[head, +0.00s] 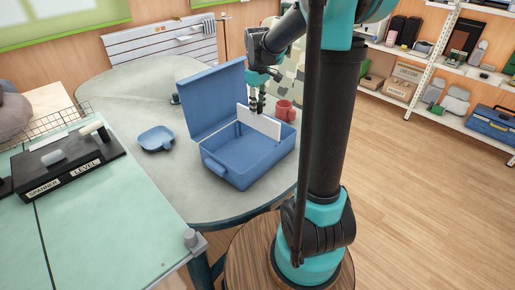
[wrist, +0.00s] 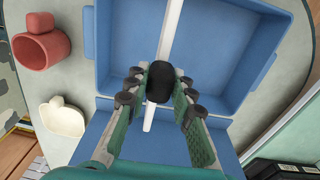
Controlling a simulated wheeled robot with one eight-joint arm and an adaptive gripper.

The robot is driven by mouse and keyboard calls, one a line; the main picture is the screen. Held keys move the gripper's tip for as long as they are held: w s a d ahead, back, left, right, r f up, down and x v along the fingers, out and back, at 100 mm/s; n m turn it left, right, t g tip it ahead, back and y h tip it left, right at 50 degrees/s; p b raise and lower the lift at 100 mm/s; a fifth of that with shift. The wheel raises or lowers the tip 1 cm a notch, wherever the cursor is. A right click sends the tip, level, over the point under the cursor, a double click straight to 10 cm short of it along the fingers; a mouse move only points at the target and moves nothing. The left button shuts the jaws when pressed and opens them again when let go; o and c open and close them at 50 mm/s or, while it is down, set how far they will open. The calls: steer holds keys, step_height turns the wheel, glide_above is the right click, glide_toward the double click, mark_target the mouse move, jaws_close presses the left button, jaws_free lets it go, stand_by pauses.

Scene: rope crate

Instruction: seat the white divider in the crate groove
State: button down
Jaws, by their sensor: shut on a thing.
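The blue crate (head: 240,178) stands on the round grey table with its lid (head: 208,98) open at the back left. The white divider (head: 262,123) is upright at the crate's back right part, its top above the rim. My gripper (head: 257,104) is above the divider and shut on it. In the wrist view my gripper (wrist: 158,88) has its fingers on both sides of a black knob over the divider (wrist: 171,33), which runs as a white strip into the crate (wrist: 218,50). The groove is hidden, and I cannot tell whether the divider's lower edge is in it.
A red mug (head: 285,110) stands close behind the crate at right; a cream dish (wrist: 62,118) lies near it in the wrist view. A blue dish (head: 156,138) lies left of the crate. A green workbench (head: 110,215) with a black box is at left.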

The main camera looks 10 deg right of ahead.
mark_target(257, 124)
steer(key=shift+f, duration=4.15)
stand_by(3.8)
